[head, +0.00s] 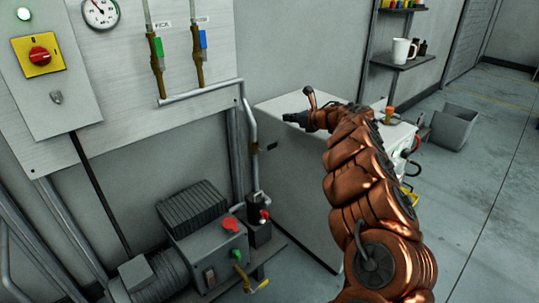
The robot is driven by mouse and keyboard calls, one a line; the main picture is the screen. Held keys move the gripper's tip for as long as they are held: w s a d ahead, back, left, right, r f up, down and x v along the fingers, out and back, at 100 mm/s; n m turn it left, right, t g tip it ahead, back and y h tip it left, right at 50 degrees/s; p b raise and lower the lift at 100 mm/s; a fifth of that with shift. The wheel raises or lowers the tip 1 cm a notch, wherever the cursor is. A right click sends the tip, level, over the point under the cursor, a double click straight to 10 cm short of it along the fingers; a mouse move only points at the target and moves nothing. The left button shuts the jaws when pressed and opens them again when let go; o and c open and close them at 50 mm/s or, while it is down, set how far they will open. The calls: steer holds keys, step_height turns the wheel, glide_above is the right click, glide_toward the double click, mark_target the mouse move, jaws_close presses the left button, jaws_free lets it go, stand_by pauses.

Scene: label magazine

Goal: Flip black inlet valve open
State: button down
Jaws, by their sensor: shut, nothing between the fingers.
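My gripper (289,117) is in the head view above the pale cabinet (290,190), pointing left, its dark fingers closed and empty. I cannot pick out a black inlet valve for certain. On the wall panel, two brass valves hang on vertical pipes, one with a green handle (158,47) and one with a blue handle (203,39). My gripper is to the right of and below both, touching neither. A dark block with a red knob (265,215) stands low beside the pump, below my gripper. My arm hides part of the cabinet top.
A grey pump unit (208,258) with red, green and yellow handles sits at lower left. A yellow box with a red rotary switch (40,54) and a gauge (100,11) are on the panel. A shelf with a white mug (402,50) and a grey bin (453,127) are right.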

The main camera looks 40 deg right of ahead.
step_height(320, 180, down, 3)
steer(key=b, duration=2.1)
glide_toward(272, 146)
step_height(272, 146, down, 6)
steer(key=s, duration=0.2)
steer(key=shift+a+f, duration=0.25)
steer(key=shift+a, duration=0.2)
steer(key=shift+w, duration=0.2)
steer(key=b+x, duration=0.2)
steer(key=x, duration=0.8)
steer(key=shift+s+d+r+b, duration=0.15)
steer(key=shift+r+b, duration=0.25)
steer(key=shift+r, duration=1.6)
